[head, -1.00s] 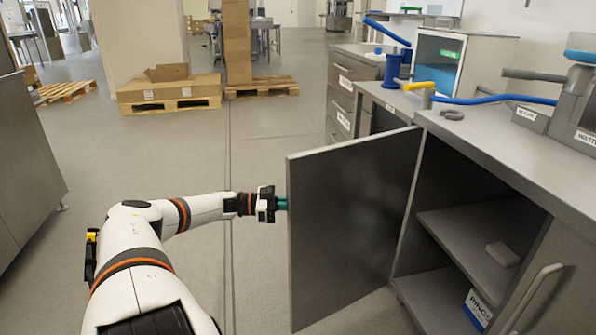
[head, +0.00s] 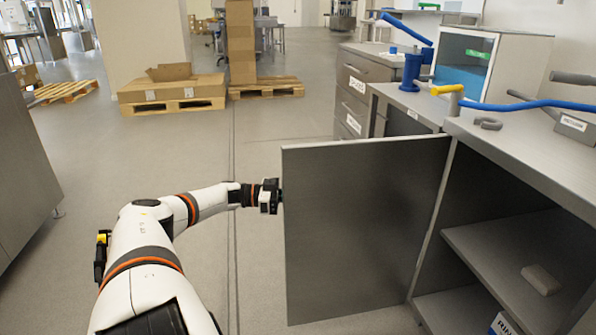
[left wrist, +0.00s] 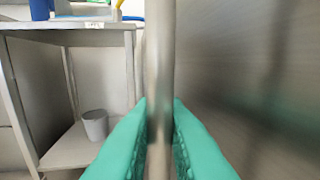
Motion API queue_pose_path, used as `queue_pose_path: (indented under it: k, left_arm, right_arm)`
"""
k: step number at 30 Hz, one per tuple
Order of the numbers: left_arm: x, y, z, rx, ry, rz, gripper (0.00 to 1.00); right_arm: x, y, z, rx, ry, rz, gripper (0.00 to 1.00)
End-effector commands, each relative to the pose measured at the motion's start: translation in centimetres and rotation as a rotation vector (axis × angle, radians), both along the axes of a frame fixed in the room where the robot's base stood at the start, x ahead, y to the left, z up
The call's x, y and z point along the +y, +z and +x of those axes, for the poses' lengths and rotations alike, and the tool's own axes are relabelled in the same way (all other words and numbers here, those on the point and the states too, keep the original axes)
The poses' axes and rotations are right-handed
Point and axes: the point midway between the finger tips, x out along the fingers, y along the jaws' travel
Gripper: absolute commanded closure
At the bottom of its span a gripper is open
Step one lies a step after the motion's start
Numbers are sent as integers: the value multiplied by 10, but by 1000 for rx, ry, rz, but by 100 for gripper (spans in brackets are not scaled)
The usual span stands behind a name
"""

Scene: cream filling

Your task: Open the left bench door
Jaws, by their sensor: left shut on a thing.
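The left bench door (head: 362,230) is a grey metal panel in the head view, swung wide open from its hinge side at the cabinet (head: 508,228). In the head view the arm reaches in from the left to the door's free edge, and the panel hides the fingertips. My right gripper is in neither view.
Inside the cabinet a shelf (head: 490,247) holds a small beige block (head: 541,280). A blue-handled fixture (head: 412,72) stands on the bench top. Open floor (head: 180,150) lies left of the door. A grey cabinet (head: 22,165) stands at far left.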

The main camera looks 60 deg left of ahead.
Motion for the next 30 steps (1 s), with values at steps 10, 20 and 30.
queue_pose_path:
  k: [10,20,30]
  left_arm:
    - [0,-1,0,2,1,2,100]
    - [0,-1,0,2,1,2,80]
    - [26,0,-37,6,5,3,80]
  right_arm:
    - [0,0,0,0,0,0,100]
    - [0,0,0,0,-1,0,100]
    - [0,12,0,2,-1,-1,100]
